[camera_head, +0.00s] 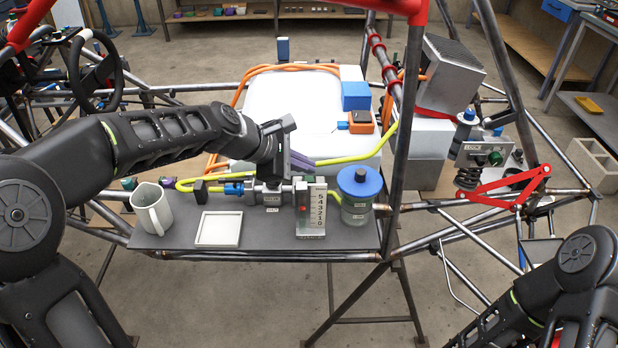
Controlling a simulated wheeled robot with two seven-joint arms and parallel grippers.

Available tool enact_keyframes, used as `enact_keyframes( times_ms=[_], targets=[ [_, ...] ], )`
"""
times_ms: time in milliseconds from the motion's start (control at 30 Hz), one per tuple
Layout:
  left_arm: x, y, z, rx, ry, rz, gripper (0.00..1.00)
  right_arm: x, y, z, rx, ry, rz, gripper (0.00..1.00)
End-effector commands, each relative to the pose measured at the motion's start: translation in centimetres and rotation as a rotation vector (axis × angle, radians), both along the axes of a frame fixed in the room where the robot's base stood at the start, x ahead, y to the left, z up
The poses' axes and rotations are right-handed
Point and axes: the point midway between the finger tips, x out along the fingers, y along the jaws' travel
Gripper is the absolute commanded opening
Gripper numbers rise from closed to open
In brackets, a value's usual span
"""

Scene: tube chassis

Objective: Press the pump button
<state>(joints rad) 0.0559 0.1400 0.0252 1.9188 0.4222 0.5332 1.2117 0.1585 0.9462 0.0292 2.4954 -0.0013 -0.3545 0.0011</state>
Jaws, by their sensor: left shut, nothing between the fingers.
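The pump assembly (272,197) sits at the back of a grey shelf (180,232), with metal fittings, a blue connector and small labels. A scale gauge (318,212) with numbers and a red mark stands beside it, and a clear jar with a blue lid (358,196) is to the right. My left gripper (272,178) is shut and empty, pointing down right over the pump fittings. It hides part of them, and I cannot make out the pump button or whether the fingertips touch it. My right arm shows at bottom right; its gripper is out of view.
A yellow hose (340,160) runs behind the pump. A frame tube (408,120) rises right of the jar. A panel with a green knob (495,158) and red brackets (505,188) are farther right.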

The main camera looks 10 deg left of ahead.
Motion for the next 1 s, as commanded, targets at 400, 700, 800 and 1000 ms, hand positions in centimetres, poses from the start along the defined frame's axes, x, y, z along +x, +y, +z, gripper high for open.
enact_keyframes(
  times_ms=[400, 700, 800, 1000],
  targets=[
    [0.0, 0.0, -0.8, 0.0, 0.0, 0.0, 0.0, 0.0, 0.0, -0.5, 0.0, 0.0, 0.0, 0.36],
    [0.0, 0.0, -0.9, 0.0, 0.0, 0.0, 0.0, 0.0, 0.0, -0.5, 0.0, 0.0, 0.0, 0.36],
    [0.0, 0.0, -1.0, 0.0, 0.0, 0.0, 0.0, 0.0, 0.0, -0.6, 0.0, 0.0, 0.0, 0.36],
    [0.0, 0.0, -1.2, 0.0, 0.0, 0.0, 0.0, 0.0, 0.0, -0.8, 0.0, 0.0, 0.0, 0.36]
  ],
)
